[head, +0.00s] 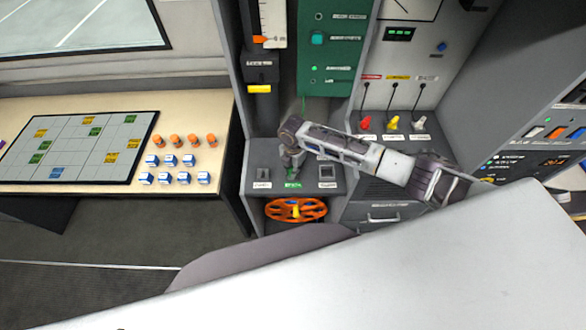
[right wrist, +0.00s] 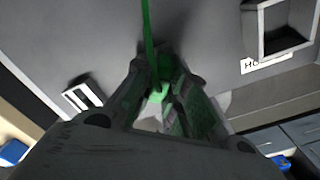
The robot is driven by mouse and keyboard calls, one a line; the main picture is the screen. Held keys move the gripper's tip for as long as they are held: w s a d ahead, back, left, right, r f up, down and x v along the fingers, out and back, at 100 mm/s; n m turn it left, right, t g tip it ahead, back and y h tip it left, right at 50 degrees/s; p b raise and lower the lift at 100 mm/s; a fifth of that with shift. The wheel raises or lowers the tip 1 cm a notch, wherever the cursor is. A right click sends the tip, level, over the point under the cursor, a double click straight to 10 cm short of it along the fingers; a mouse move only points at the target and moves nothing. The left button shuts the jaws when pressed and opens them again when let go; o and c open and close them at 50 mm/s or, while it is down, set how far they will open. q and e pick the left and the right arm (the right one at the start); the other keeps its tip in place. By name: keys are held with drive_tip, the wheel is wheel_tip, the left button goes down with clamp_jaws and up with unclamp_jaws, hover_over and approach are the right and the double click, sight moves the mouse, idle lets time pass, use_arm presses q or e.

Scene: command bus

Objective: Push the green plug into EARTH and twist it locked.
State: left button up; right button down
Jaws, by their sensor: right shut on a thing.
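My right gripper (head: 291,160) is over the grey sloped panel (head: 256,152), in front of the green board. In the right wrist view the right gripper (right wrist: 163,98) is shut on the green plug (right wrist: 158,92). A green cable (right wrist: 149,38) runs up from the plug. A green label (head: 293,184) is on the panel just below the fingers; its text is too small to read surely. The EARTH socket is hidden behind the fingers and plug, so I cannot tell whether the plug is seated. My left gripper is not in view.
Black fittings stand on the panel left (head: 263,175) and right (head: 327,170) of the gripper. An orange handwheel (head: 313,209) is below. Red (head: 365,123), yellow (head: 392,123) and white (head: 418,124) plugs hang at the right. A desk with a gridded board (head: 75,165) is at the left.

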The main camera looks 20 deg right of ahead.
drive_tip(key=shift+s+f, duration=0.1)
drive_tip(key=shift+m, duration=1)
drive_tip(key=c, duration=1.4)
unclamp_jaws()
drive_tip(key=shift+o, duration=0.2)
wheel_tip(320, 180, up, 12)
